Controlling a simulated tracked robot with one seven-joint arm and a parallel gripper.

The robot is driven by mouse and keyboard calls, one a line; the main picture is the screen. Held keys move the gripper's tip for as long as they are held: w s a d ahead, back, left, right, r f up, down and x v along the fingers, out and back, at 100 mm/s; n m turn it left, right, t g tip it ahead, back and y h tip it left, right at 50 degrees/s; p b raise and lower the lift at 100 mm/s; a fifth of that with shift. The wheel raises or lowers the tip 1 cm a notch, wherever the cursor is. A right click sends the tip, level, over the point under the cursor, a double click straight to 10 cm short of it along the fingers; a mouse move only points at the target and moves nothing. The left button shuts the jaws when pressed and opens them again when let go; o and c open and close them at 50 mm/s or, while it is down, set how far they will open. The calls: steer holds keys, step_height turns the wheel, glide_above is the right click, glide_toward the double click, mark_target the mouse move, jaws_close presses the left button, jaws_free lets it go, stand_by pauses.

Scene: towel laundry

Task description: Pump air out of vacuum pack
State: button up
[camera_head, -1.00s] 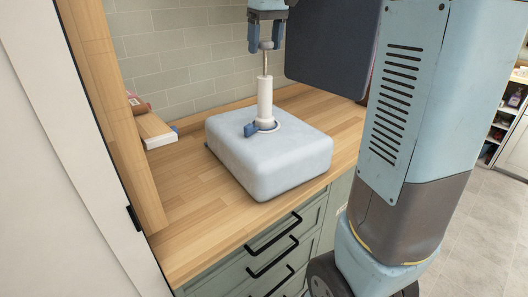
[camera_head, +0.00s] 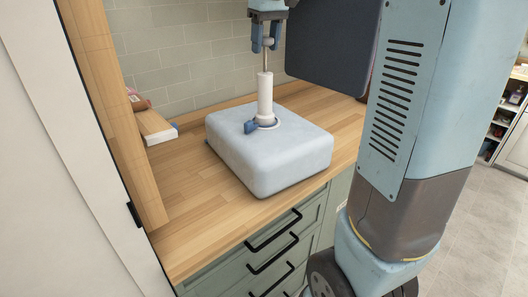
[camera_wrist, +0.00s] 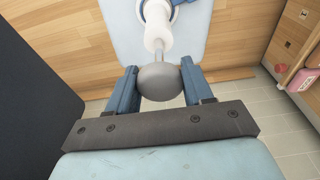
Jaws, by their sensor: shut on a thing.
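The vacuum pack (camera_head: 235,160) is a pale blue, puffed-up block lying on the wooden counter. A white cylindrical pump (camera_head: 265,95) stands upright on its top, with a blue clip (camera_head: 250,127) at its base. A thin metal rod (camera_head: 266,58) rises from the pump and is drawn out. My gripper (camera_head: 266,44) is above the pack, shut on the pump's grey knob at the top of the rod. In the wrist view the rounded knob (camera_wrist: 159,82) sits between the two blue fingers, with the white pump (camera_wrist: 157,25) beyond it.
The counter (camera_head: 185,190) has free room left of the pack. A small box (camera_head: 155,127) lies by the wooden post (camera_head: 115,110) at the left. A dark panel (camera_head: 330,45) stands behind at the right. Drawers with black handles (camera_head: 272,232) are below.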

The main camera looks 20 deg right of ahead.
stand_by(0.5)
steer(key=shift+f, duration=0.3)
stand_by(1.9)
stand_by(0.7)
steer(key=shift+f, duration=0.4)
stand_by(1.9)
steer(key=shift+f, duration=0.15)
stand_by(0.6)
